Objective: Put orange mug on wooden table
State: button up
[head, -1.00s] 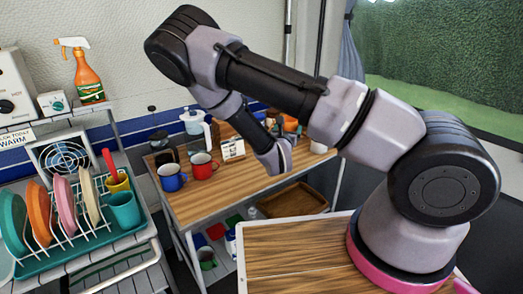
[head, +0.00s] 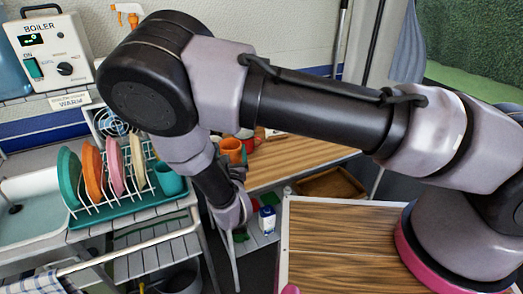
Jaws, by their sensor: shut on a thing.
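The orange mug (head: 232,148) shows just beyond my bent forearm, at the end of my gripper (head: 238,170), off the near left part of the wooden table. My gripper is shut on it. My arm hides most of the fingers and the lower part of the mug. The wooden table (head: 295,158) stands behind my arm, against the wall. Its right part is bare, and its left part is hidden by my arm.
To the left is a teal dish rack (head: 120,211) with several plates and a teal cup (head: 169,180). A boiler (head: 50,50) stands at the back left. A metal rail (head: 110,253) runs in front of the rack.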

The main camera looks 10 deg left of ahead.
notch_tip(320, 180, down, 8)
jog(key=shift+r, duration=0.25)
jog(key=shift+f, duration=0.1)
jog(key=o, duration=1.3)
